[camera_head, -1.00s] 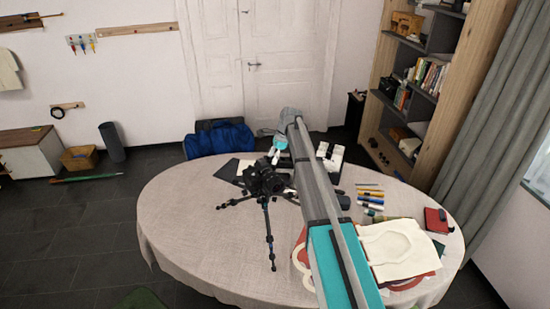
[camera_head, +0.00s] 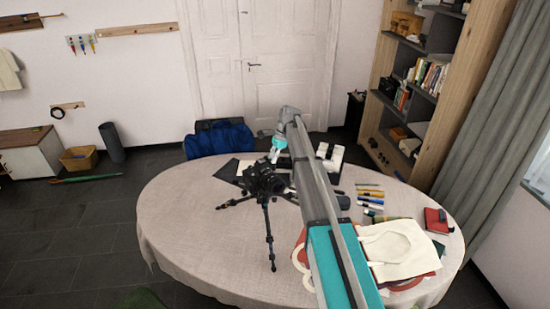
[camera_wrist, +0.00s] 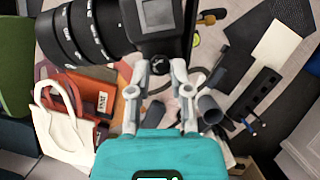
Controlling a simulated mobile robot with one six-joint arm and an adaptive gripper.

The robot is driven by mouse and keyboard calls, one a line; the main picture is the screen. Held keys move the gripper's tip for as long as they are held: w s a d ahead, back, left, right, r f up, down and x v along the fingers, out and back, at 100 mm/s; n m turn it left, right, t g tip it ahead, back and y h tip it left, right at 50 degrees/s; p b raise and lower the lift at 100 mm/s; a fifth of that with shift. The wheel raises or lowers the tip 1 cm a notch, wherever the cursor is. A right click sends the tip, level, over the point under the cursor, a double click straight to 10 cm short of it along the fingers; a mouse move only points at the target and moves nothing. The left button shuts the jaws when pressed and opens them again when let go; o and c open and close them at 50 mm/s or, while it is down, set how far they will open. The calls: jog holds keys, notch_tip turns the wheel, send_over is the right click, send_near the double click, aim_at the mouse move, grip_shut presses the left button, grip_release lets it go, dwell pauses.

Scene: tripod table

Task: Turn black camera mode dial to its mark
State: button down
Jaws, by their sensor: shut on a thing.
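The black camera (camera_head: 262,182) stands on a black tripod (camera_head: 268,235) on the round table. In the wrist view the camera body (camera_wrist: 188,42) fills the top, with its large ribbed lens (camera_wrist: 82,32) to the left and a grey screen-like square on it. The small black mode dial (camera_wrist: 160,65) sits between the fingertips of my gripper (camera_wrist: 160,68), which is shut on it from both sides. The dial's mark cannot be made out.
The table (camera_head: 190,230) has a beige cloth. A cream bag (camera_head: 393,245), a red book (camera_head: 437,221) and several pens (camera_head: 369,193) lie to the right. White objects (camera_head: 330,157) stand behind the camera. The table's front left is clear.

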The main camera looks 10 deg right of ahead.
jog(key=n, duration=0.2)
jog(key=n+g, duration=0.1)
jog(key=n, duration=0.1)
jog(key=shift+w+a+g, duration=0.2)
jog(key=shift+g, duration=0.1)
jog(key=n+g+h, duration=0.1)
jog(key=n, duration=0.3)
jog(key=shift+h, duration=0.4)
jog(key=shift+n, duration=0.4)
jog(key=c, duration=0.5)
grip_release()
jog(key=shift+c, duration=0.2)
